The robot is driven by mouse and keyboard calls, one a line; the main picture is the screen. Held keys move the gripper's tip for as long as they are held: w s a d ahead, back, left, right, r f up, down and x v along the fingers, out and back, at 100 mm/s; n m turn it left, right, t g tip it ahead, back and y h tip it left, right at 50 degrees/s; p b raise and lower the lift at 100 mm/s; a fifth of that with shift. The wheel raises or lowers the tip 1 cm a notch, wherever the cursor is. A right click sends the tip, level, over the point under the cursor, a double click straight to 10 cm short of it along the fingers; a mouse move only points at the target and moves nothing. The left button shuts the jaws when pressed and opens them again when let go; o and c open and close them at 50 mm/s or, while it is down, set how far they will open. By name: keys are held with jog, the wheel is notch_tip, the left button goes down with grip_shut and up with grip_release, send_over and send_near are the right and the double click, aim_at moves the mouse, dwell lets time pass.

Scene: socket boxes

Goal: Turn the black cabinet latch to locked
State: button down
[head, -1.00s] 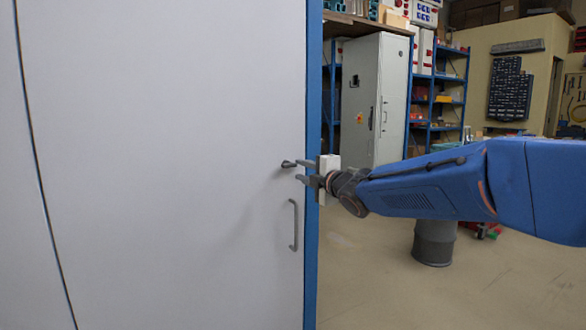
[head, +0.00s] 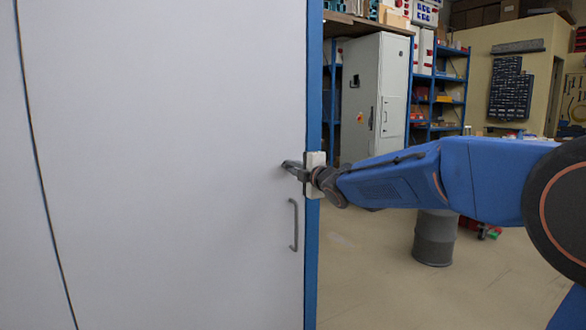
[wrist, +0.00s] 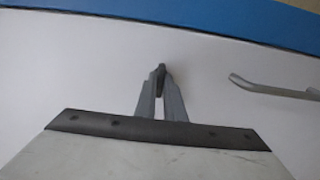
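The black latch (wrist: 160,74) is a small dark piece on the pale grey cabinet door (head: 170,170), above the door's pull handle. In the head view my gripper mostly covers it, so its turn angle is hard to tell. My gripper (head: 292,166) reaches in from the right, in front of the door's right edge. In the wrist view my gripper (wrist: 160,88) has its two grey fingers close together, one on each side of the latch, and they look shut on it.
The grey pull handle (head: 294,224) stands out from the door just below the latch. A blue frame post (head: 312,270) runs along the door's right edge. A grey drum (head: 434,238) stands on open floor at the right, with a light cabinet (head: 374,98) behind.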

jog(key=shift+m, duration=0.3)
jog(key=shift+f+m, duration=0.1)
jog(key=shift+m, duration=8.5)
jog(key=c, duration=1.8)
grip_release()
jog(key=shift+c, duration=0.2)
